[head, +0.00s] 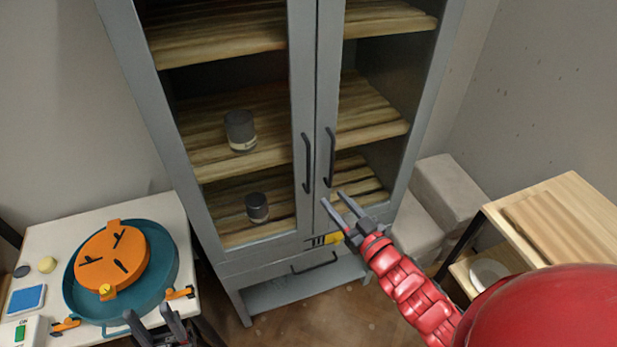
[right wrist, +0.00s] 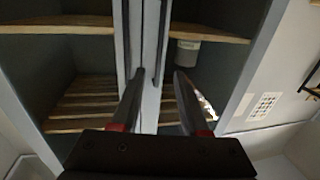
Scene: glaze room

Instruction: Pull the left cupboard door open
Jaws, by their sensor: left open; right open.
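The grey cupboard has two tall glass doors, both closed. The left cupboard door (head: 297,100) has a dark vertical bar handle (head: 307,162) by the middle seam, beside the right door's handle (head: 328,158). My right gripper (head: 334,198) is open and empty in front of the doors, just below the handles in the head view. In the right wrist view, which looks upside down, a dark handle bar (right wrist: 161,45) runs up between the open fingertips; contact cannot be told. My left gripper (head: 149,314) is open at the bottom, by the white table.
Two dark cups, an upper (head: 240,131) and a lower (head: 257,207), stand on shelves behind the left door. The white table (head: 50,250) at left bears a teal and orange round device (head: 115,255). A wooden shelf unit (head: 560,215) and grey blocks (head: 450,185) stand right.

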